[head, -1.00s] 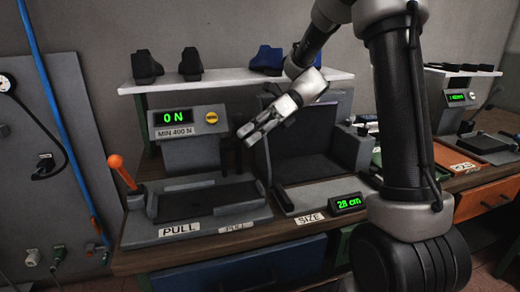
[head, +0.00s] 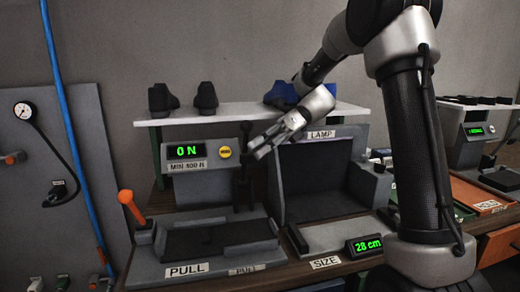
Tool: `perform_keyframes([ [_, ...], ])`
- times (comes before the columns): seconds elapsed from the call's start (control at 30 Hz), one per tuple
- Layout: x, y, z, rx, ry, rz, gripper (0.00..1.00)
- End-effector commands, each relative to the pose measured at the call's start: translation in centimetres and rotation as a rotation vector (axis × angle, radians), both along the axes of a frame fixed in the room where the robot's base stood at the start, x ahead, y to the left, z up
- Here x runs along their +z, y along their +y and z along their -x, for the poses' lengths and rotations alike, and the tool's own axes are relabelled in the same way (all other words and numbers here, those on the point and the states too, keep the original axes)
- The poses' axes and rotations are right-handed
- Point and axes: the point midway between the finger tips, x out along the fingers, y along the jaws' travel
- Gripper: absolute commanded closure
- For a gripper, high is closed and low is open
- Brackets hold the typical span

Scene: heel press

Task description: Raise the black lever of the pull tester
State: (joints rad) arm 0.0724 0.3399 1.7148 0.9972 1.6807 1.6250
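The pull tester (head: 195,190) stands on the bench left of centre, with a green "0 N" display, a "MIN 400 N" label and a yellow button. A dark upright bar, which looks like its black lever (head: 243,190), stands at the right side of the display housing. My gripper (head: 255,149) is just right of the bar's upper part, pointing down and left. I cannot tell whether it touches the bar. No object shows between its fingers, and their gap is too small to judge. An orange-handled lever (head: 132,207) leans at the tester's left.
A grey box marked LAMP (head: 325,182) and a size gauge reading 28 cm (head: 364,246) stand right of the tester. A white shelf (head: 235,114) with black and blue heel-like pieces runs above. A blue pipe (head: 75,130) and pressure gauge (head: 24,111) are at the left.

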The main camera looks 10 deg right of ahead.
Motion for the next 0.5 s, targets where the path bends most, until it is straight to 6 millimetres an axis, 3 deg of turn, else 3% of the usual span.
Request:
perform_keyframes([
  [0.37,0.6,0.0,-0.6,-0.013,-0.02,-0.007,1.0],
  [0.5,1.1,-1.1,-1.0,-0.014,-0.02,-0.006,1.0],
])
